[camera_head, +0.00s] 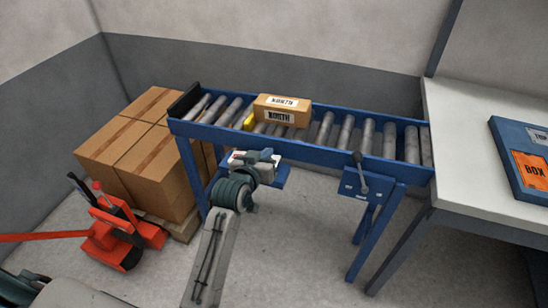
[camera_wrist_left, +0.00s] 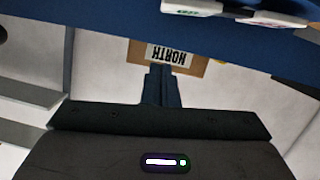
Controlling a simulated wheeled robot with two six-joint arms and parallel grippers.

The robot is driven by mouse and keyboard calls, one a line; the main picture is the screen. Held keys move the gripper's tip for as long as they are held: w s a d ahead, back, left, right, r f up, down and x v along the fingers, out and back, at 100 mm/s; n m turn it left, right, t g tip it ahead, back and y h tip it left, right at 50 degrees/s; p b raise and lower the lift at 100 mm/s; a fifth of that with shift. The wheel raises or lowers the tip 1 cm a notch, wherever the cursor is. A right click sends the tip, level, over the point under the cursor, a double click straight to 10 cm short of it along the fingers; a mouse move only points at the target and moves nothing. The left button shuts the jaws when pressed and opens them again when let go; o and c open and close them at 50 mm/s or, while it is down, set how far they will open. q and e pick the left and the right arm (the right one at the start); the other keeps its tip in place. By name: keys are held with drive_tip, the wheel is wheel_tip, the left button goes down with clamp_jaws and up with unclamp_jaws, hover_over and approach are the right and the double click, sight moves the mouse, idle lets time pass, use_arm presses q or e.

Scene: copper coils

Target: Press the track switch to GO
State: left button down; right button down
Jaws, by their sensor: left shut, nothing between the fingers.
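The likely track switch is a pair of white pads on a blue plate below the conveyor. In the left wrist view one pad (camera_wrist_left: 194,8) has green lettering and the other (camera_wrist_left: 262,18) has reddish marks; both are cut by the top edge. In the head view the blue plate (camera_head: 281,178) is mostly hidden behind my left gripper, with a bit of white and red showing beside it. My left gripper (camera_head: 270,156) is shut and empty in front of the plate. Its closed fingers (camera_wrist_left: 161,80) appear apart from the pads. My right gripper is out of view.
A cardboard box marked NORTH (camera_head: 283,110) rests on the blue roller conveyor (camera_head: 315,157). A lever (camera_head: 359,172) on another blue plate is to the right. Stacked cartons (camera_head: 145,150) and a red pallet jack (camera_head: 120,232) are left; a white table (camera_head: 470,150) is right.

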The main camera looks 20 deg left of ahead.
use_arm(q)
drive_tip(key=x, duration=0.4)
drive_tip(key=f, duration=0.2)
drive_tip(key=shift+w+d+f, duration=0.15)
drive_tip(key=shift+d+f, duration=0.05)
drive_tip(key=shift+f, duration=0.1)
drive_tip(key=shift+d+f, duration=0.15)
drive_tip(key=shift+f, duration=0.65)
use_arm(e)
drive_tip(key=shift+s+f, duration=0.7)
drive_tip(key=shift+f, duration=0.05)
use_arm(q)
drive_tip(key=shift+p, duration=0.35)
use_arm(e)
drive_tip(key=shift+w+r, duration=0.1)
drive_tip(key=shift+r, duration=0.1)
